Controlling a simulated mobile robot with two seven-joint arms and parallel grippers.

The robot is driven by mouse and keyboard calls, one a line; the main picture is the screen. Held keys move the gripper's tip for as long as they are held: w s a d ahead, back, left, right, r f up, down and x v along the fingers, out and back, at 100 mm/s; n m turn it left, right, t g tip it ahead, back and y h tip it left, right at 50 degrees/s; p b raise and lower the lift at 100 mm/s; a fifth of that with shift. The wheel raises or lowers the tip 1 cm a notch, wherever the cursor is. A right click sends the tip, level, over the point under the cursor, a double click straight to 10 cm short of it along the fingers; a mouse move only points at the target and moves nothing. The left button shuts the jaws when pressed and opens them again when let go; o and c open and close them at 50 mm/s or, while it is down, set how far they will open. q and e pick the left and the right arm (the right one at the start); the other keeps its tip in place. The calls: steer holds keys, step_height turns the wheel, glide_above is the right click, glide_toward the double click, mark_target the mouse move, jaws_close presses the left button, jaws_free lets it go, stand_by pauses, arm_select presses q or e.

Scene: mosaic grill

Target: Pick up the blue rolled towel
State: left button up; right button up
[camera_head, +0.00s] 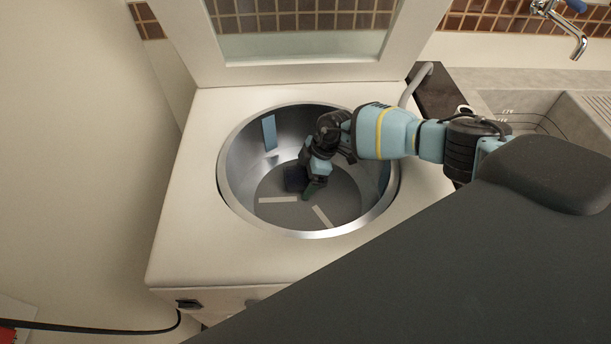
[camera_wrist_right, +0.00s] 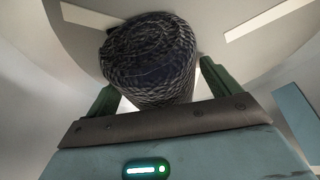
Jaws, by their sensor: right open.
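The blue rolled towel (camera_wrist_right: 150,55) is a dark, patterned roll. In the right wrist view it lies between and just beyond the two green fingers of my right gripper (camera_wrist_right: 158,85), which is open. In the head view the towel (camera_head: 295,179) shows as a dark patch on the floor of a round metal drum (camera_head: 240,190), partly hidden by the gripper. My right gripper (camera_head: 314,180) reaches down into the drum beside the towel. Whether the fingers touch the towel cannot be told. My left gripper is not in view.
The drum sits in a white top-loading cabinet (camera_head: 190,230) with its framed lid (camera_head: 300,72) raised behind. Light strips lie on the drum's floor and wall. The drum's rim surrounds my right wrist. A sink (camera_head: 535,115) and a tap (camera_head: 570,35) are at the right.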

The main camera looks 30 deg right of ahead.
mark_target(305, 168)
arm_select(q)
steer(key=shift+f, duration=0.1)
arm_select(e)
steer(key=shift+c, duration=1)
steer(key=c, duration=0.9)
steer(key=shift+r, duration=0.15)
step_height(305, 168, up, 9)
steer(key=shift+w+r+p, duration=0.1)
steer(key=shift+p, duration=0.95)
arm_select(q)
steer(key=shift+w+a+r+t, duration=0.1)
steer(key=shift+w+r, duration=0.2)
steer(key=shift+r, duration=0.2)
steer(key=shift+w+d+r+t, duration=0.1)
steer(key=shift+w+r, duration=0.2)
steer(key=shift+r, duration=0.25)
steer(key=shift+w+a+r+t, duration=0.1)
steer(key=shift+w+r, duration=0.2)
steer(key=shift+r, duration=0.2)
arm_select(e)
steer(key=shift+r, duration=0.55)
